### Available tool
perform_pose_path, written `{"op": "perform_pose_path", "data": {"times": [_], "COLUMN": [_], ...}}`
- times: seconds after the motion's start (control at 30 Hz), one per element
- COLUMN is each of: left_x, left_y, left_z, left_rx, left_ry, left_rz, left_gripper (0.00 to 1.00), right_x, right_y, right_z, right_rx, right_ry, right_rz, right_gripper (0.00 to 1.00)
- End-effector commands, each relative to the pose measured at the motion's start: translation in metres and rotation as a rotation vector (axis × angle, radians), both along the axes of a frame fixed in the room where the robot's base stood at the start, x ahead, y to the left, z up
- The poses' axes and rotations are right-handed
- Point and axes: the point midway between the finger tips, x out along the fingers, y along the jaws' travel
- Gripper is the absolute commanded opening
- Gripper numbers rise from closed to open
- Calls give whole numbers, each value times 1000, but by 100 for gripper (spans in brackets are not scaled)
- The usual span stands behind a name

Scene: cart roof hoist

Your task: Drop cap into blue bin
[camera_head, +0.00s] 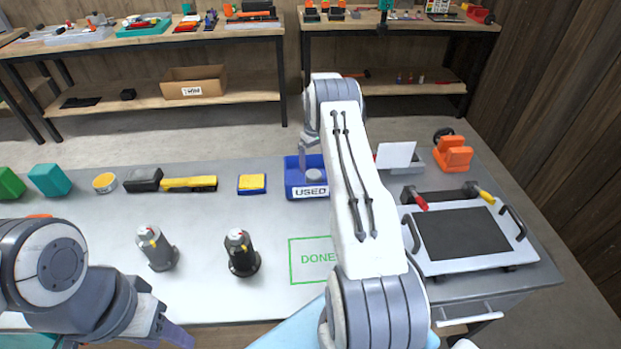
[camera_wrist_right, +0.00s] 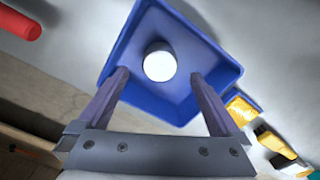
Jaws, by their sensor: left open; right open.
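The blue bin (camera_head: 291,178), labelled USED, stands at the back middle of the grey table. A round cap (camera_head: 314,176), grey in the head view, shows inside its rim. In the right wrist view the cap (camera_wrist_right: 159,64) looks white and lies over the floor of the bin (camera_wrist_right: 122,57); I cannot tell whether it touches the floor. My right gripper (camera_wrist_right: 159,79) is open and empty above the bin, its fingers either side of the cap in the picture. My left gripper (camera_head: 172,330) is open at the front left, away from the bin.
A yellow-and-blue sponge (camera_head: 252,184) lies left of the bin. A tray with a dark panel (camera_head: 458,232) lies at the right. The DONE area is clear where visible.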

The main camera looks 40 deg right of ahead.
Motion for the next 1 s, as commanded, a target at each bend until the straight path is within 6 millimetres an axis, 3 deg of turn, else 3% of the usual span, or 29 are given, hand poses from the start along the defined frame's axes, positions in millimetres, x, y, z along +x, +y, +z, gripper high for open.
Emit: {"op": "perform_pose_path", "data": {"times": [0.2, 0.43, 1.0], "left_x": [0, 0, 0], "left_y": [0, 0, 0], "left_z": [-13, -19, -19], "left_rx": [0, 0, 0], "left_ry": [0, 0, 0], "left_rz": [0, 0, 0], "left_gripper": [50, 50, 50], "right_x": [1, 1, 0], "right_y": [-1, -1, 0], "right_z": [44, 78, 87], "right_rx": [-3, -1, 0], "right_ry": [-5, -3, 0], "right_rz": [0, 0, 0], "right_gripper": [100, 100, 100]}}
